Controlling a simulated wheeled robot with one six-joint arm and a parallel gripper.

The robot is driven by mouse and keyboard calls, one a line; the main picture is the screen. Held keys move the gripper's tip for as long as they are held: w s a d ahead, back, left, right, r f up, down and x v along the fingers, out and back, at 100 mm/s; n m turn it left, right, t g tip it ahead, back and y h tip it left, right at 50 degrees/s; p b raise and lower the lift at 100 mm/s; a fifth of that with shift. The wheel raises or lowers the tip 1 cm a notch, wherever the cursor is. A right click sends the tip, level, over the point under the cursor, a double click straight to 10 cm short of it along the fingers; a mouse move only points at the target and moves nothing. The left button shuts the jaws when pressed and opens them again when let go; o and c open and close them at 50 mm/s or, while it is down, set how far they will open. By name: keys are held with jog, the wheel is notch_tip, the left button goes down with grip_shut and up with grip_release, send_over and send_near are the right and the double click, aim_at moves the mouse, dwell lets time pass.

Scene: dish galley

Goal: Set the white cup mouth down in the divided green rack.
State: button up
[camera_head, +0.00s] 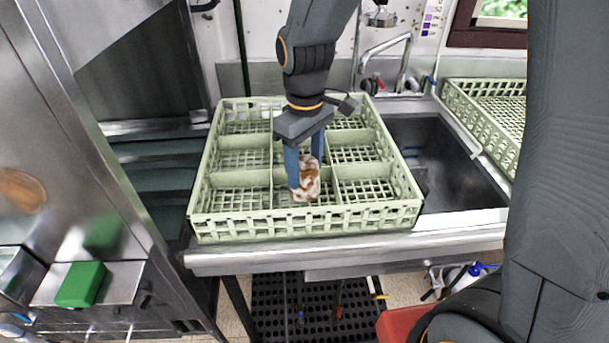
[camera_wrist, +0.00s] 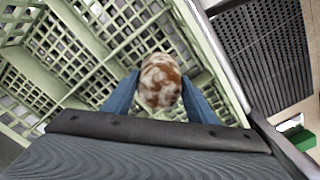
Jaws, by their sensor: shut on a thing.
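The cup (camera_head: 307,180) is white with brown mottled patches. My gripper (camera_head: 304,160) points down and is shut on it, one blue finger on each side. The cup is at the front middle compartment of the divided green rack (camera_head: 305,225); I cannot tell whether it touches the rack floor. In the wrist view the cup (camera_wrist: 160,82) sits between the fingers (camera_wrist: 160,98). A rounded, closed mottled surface faces that camera, and the mouth is hidden. The other rack compartments I can see look empty.
A sink basin (camera_head: 435,150) with a faucet (camera_head: 384,60) lies right of the rack. Another green rack (camera_head: 485,115) stands beyond it. A steel machine (camera_head: 60,150) fills the left. The steel counter edge (camera_head: 350,255) runs along the front, with a black perforated mat (camera_head: 315,305) below.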

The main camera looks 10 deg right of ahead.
jog(key=shift+f+p, duration=0.5)
jog(key=shift+f, duration=1.85)
jog(key=shift+f, duration=0.15)
jog(key=o, duration=1.1)
jog(key=shift+c, duration=0.2)
notch_tip(320, 180, up, 12)
jog(key=b, duration=0.2)
jog(key=shift+r+b, duration=0.2)
jog(key=shift+b, duration=0.2)
